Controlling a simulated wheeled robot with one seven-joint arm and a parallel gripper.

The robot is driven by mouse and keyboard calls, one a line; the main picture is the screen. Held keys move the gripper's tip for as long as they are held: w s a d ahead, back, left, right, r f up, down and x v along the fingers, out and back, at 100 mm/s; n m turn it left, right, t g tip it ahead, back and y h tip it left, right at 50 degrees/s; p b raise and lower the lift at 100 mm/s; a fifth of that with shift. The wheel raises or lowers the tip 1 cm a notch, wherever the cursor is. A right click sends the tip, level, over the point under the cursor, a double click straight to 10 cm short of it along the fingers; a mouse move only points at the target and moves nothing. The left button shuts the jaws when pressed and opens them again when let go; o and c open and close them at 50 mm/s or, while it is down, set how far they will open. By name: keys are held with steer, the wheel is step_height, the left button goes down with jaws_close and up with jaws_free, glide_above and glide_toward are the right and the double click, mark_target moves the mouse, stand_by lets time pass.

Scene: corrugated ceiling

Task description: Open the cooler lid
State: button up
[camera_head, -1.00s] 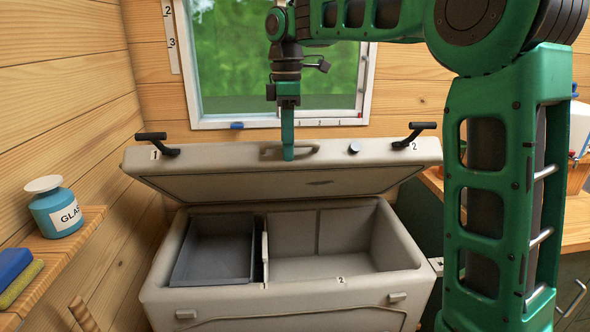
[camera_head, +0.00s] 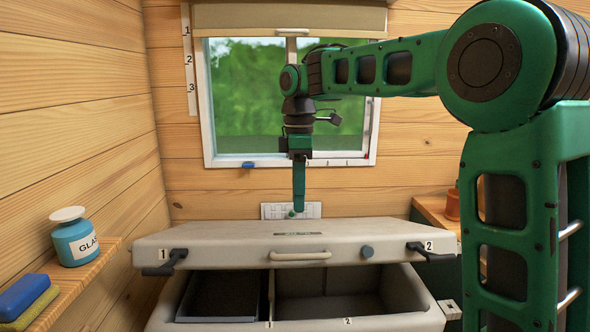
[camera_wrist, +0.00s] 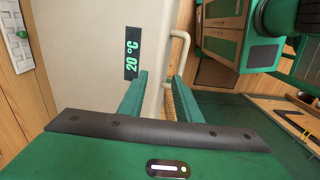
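The cooler (camera_head: 412,318) is light grey and stands below the window. Its lid (camera_head: 200,236) is partly raised, with its front edge above the body and the inside showing through the gap. The lid's bar handle (camera_head: 300,256) is on its front edge; it also shows in the wrist view (camera_wrist: 183,58). My gripper (camera_head: 298,211) points down over the back part of the lid, behind the handle and apart from it. In the wrist view my gripper's two green fingers (camera_wrist: 157,82) stand apart with nothing between them. Whether the fingertips touch the lid is unclear.
A grey tray (camera_head: 222,302) sits in the cooler's left compartment. Two dark latches, left (camera_head: 170,262) and right (camera_head: 428,252), stick out from the lid. A shelf (camera_head: 88,268) with a blue jar (camera_head: 76,240) is left; a wooden counter is right.

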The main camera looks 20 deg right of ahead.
steer(key=w+d+r, duration=0.1)
steer(key=w+r, duration=0.3)
steer(key=r, duration=0.6)
steer(key=shift+w+r, duration=0.2)
steer(key=shift+r, duration=0.05)
stand_by(0.8)
stand_by(0.4)
steer(key=s+d+f+m, duration=0.6)
steer(key=s+f, duration=0.1)
steer(key=s, duration=0.3)
steer(key=s+d+f+m, duration=0.6)
steer(key=s+f, duration=0.1)
steer(key=s, duration=0.3)
steer(key=s+d+f+m, duration=0.6)
steer(key=s, duration=0.4)
steer(key=shift+d+f+t, duration=0.3)
steer(key=shift+d+f, duration=0.05)
steer(key=shift+f, duration=0.05)
steer(key=s+f+m, duration=0.1)
steer(key=s+f, duration=0.1)
steer(key=s+f+m, duration=0.1)
steer(key=s+f, duration=0.1)
steer(key=s, duration=0.1)
steer(key=s+d+f+m, duration=0.1)
steer(key=s+f, duration=0.1)
steer(key=shift+s+m, duration=0.25)
steer(key=shift+m, duration=0.05)
steer(key=c, duration=0.6)
steer(key=shift+s, duration=0.1)
jaws_close()
